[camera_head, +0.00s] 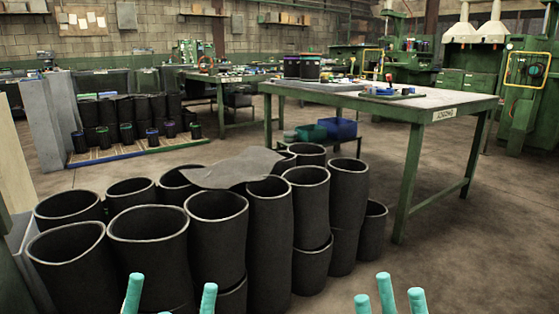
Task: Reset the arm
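The teal fingertips of my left gripper (172,294) rise from the bottom edge, in front of the black rubber sleeves (148,262). They are spread apart, with nothing held between them. The teal fingertips of my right gripper (389,298) show at the bottom right of centre, over the floor. They are also apart and empty. The rest of both grippers and both arms is below the frame. The sleeves stand upright in a cluster, some stacked, and a dark grey sheet (232,168) lies over some rear ones.
A green-legged table (455,104) stands behind the sleeves to the right, with sleeves and tools on top. Blue and green bins (341,129) sit beneath it. More sleeves stand on a pallet (140,148) at the left. The brown floor (480,255) at the right is clear.

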